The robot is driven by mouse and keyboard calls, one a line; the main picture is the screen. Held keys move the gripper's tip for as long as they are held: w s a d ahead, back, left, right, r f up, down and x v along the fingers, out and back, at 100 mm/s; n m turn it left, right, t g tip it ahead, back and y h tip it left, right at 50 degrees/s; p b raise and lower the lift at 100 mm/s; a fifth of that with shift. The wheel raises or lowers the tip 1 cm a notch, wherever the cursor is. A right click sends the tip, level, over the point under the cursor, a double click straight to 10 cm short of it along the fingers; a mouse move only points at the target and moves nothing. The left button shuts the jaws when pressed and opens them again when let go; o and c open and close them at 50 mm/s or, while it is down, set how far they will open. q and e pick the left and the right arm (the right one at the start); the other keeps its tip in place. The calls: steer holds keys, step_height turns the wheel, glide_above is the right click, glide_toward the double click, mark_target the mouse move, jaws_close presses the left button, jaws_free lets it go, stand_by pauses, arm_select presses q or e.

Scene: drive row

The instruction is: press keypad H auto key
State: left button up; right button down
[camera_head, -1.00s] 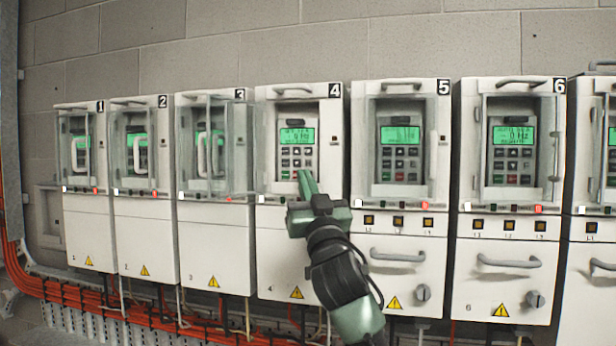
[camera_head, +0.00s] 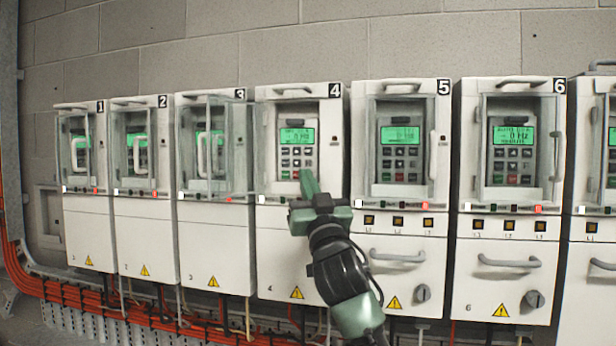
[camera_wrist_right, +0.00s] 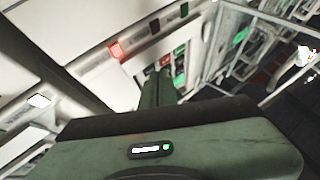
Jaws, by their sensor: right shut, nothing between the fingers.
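No letter H or "auto" label is readable. My right gripper (camera_head: 309,175) is shut and empty, its tips overlapping the lower right of this keypad. In the right wrist view the closed green fingers (camera_wrist_right: 155,86) point at a keypad (camera_wrist_right: 180,66) with red and green keys, part of it hidden by the fingers. I cannot tell whether the tips touch a key. My left gripper is not in view.
Drives 1, 2 and 3 (camera_head: 207,150) stand to the left behind clear covers with handles. Drive 5 (camera_head: 400,150) and drive 6 (camera_head: 513,150) stand to the right. Lower doors on the right carry protruding handles (camera_head: 398,256). Orange cables (camera_head: 150,313) run along the bottom.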

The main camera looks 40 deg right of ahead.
steer(key=shift+w+d, duration=0.1)
steer(key=shift+d, duration=0.05)
stand_by(0.5)
steer(key=shift+s+a, duration=0.5)
steer(key=shift+a, duration=0.1)
steer(key=s+a, duration=0.3)
steer(key=shift+s+a, duration=0.1)
steer(key=shift+a, duration=0.3)
stand_by(1.4)
